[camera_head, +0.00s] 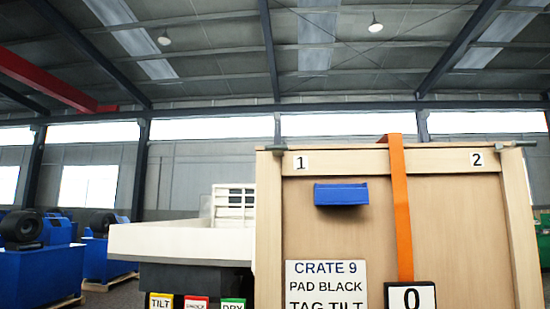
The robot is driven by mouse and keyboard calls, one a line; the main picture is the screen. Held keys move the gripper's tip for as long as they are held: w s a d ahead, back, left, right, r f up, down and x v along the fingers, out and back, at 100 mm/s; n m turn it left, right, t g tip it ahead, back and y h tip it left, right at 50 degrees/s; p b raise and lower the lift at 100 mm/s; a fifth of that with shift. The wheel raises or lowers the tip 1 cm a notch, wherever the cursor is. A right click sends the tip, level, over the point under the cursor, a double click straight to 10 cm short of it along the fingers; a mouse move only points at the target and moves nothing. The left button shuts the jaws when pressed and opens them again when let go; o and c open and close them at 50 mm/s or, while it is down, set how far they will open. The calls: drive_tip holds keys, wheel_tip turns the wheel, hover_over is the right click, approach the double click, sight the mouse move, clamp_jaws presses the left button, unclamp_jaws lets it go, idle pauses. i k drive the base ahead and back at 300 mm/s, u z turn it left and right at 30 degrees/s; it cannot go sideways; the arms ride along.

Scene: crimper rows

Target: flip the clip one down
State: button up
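A wooden crate (450,220) stands close in front of me, right of centre. At its top left corner is a small dark grey clip (276,148), beside a white label "1" (302,162). This clip looks level along the top edge and pokes out slightly to the left; its exact position is hard to tell at this size. A second grey clip (515,144) sits at the top right corner near the label "2" (476,159) and sticks out level to the right. My gripper is not in view.
An orange strap (400,210) hangs down the crate front to a "0" plate (411,297). A blue holder (341,194) and a "CRATE 9" sign (326,286) are on its face. Yellow, red and green tags (197,302) show lower left, below a white truck-like body (180,240).

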sight(277, 150)
drive_tip(key=z, duration=3.15)
drive_tip(key=k, duration=1.8)
drive_tip(key=u, duration=1.5)
